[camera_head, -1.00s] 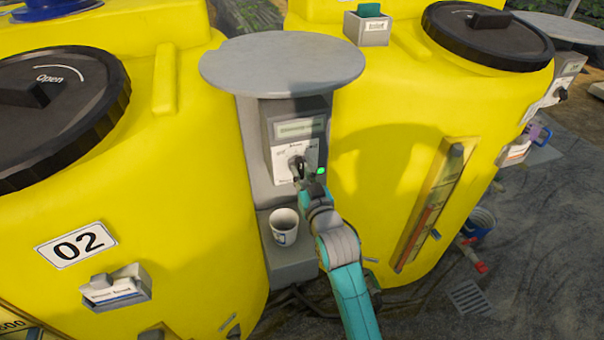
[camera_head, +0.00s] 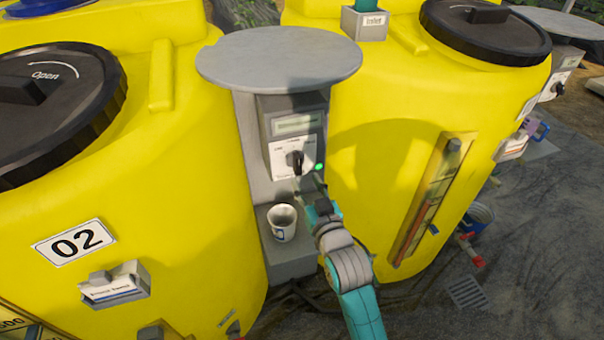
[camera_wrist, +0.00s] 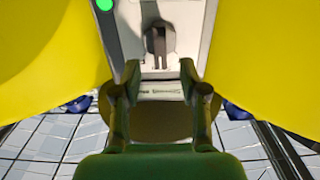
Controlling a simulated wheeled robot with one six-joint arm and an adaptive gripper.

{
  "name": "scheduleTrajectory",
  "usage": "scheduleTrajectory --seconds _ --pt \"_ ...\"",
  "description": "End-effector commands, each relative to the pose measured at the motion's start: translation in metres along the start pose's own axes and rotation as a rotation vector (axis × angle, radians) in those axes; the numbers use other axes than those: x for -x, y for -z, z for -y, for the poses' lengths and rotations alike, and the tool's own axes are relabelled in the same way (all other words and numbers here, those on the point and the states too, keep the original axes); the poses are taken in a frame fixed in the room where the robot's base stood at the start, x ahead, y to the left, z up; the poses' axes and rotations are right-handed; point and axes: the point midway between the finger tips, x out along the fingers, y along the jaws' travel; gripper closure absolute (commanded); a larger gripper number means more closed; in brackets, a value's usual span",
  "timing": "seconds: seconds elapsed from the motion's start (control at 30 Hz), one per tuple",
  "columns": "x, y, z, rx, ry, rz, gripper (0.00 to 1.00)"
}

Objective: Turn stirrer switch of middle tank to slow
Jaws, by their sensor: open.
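The stirrer switch is a dark rotary knob (camera_head: 296,160) on the white plate of a grey control box (camera_head: 292,126) between two yellow tanks. It points roughly up and down in the head view; its exact setting is unreadable. In the wrist view the knob (camera_wrist: 159,42) stands just beyond the fingertips, its handle roughly upright in the picture. My gripper (camera_wrist: 160,70) is open and empty, its two fingers apart and clear of the knob. In the head view my gripper (camera_head: 311,186) is just below and right of the knob.
A green light (camera_head: 320,166) is beside the switch. A grey round top (camera_head: 280,58) overhangs the box, and a white cup (camera_head: 282,224) stands on a ledge below. The left tank bears a plate (camera_head: 74,242) reading 02. A sight gauge (camera_head: 430,200) is on the right tank.

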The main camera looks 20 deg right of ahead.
Motion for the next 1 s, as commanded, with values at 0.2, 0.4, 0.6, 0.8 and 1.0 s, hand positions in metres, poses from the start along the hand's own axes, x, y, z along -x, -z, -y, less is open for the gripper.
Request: scheduleTrajectory --seconds 0.2,0.4,0.6,0.8,1.0 --pt "0.038 -0.001 0.0 0.0 0.0 0.002 0.57" --pt "0.057 -0.001 0.0 0.0 0.0 0.001 0.57" --pt "0.062 0.0 0.0 0.0 0.0 0.001 0.57" --pt "0.062 0.0 0.0 0.0 0.0 0.001 0.57" --pt "0.062 0.0 0.0 0.0 0.0 0.001 0.57"
